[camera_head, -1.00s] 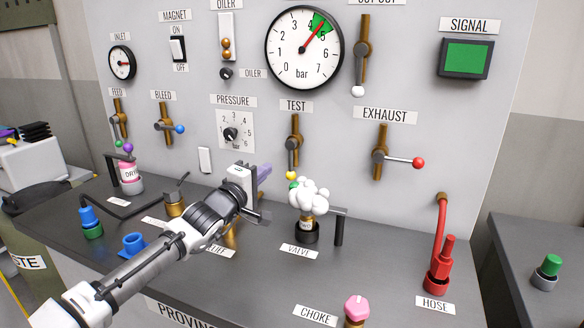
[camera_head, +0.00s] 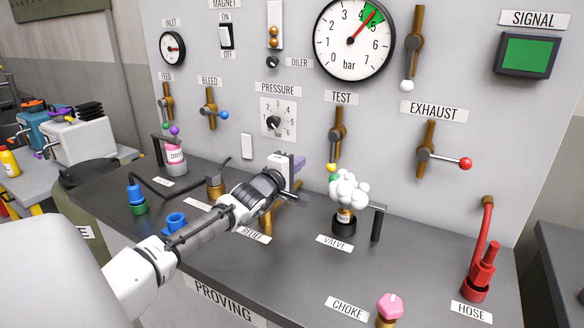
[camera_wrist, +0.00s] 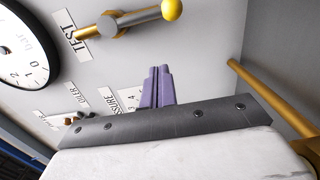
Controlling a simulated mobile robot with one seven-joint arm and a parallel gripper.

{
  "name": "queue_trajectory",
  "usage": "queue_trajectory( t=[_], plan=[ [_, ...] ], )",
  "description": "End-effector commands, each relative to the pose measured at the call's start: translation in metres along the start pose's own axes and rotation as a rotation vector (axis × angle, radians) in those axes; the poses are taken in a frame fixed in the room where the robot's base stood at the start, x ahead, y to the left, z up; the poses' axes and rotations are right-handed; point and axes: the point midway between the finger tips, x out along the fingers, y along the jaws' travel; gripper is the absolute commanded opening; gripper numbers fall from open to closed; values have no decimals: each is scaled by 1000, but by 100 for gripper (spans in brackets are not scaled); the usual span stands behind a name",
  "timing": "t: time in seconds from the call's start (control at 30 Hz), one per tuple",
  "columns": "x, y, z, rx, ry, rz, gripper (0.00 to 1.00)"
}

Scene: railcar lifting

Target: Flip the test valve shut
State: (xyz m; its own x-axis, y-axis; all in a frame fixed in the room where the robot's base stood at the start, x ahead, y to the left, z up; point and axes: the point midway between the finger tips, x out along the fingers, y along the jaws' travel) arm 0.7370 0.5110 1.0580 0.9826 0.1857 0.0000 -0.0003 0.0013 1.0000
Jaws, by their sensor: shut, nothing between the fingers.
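The test valve (camera_head: 337,135) is on the upright panel under the TEST label. Its grey lever hangs straight down along the brass pipe, ending in a yellow ball (camera_head: 331,167). In the wrist view the valve (camera_wrist: 112,24) is at the top, with its yellow ball (camera_wrist: 172,9) at the upper edge. My gripper (camera_head: 298,163) is left of the yellow ball, apart from it, in front of the panel. Its purple fingers (camera_wrist: 158,86) are shut and empty in the wrist view.
The valve fitting (camera_head: 345,220) with white foam-like blobs (camera_head: 348,188) stands on the bench just below the lever. The exhaust valve (camera_head: 425,152) with a red ball is farther right. The pressure gauge (camera_head: 354,38) is above. A brass rod (camera_wrist: 268,92) runs beside my gripper.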

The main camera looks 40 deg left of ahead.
Motion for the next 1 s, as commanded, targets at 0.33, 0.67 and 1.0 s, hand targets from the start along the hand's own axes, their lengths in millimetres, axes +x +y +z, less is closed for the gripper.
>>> queue_trajectory(
  t=[0.33, 0.67, 1.0],
  plan=[
    [45, -2, 12, -8, -3, 2, 0],
    [50, 0, 34, -2, -5, 1, 0],
    [51, 0, 39, 2, 0, -1, 0]
  ],
)
